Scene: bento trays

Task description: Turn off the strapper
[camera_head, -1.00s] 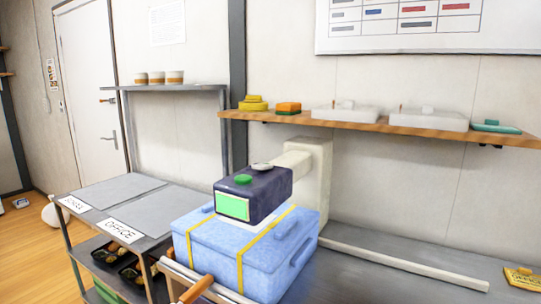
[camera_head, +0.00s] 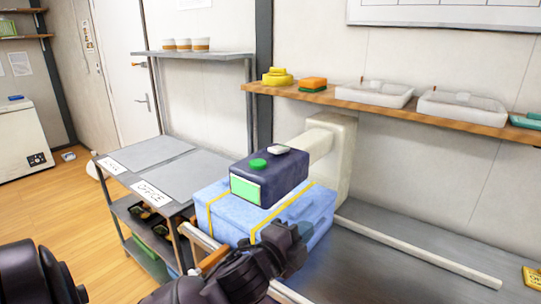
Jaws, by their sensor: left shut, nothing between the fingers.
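The strapper (camera_head: 268,178) is a dark purple head on a cream arm and column at the back of the bench. Its front carries a lit green panel (camera_head: 245,189). On its top are a green round button (camera_head: 258,164) and a pale knob (camera_head: 279,150). The blue box (camera_head: 231,226) with yellow straps sits under the head. My left gripper (camera_head: 291,238) is shut and empty, in front of the box, below and to the right of the strapper head. It hides part of the box. My right gripper is not in view.
A wooden shelf (camera_head: 400,111) with trays and sponges runs along the wall behind. A grey cart with an OFFICE label (camera_head: 150,193) stands to the left. A pale rail (camera_head: 415,250) lies along the bench, whose right part is mostly clear.

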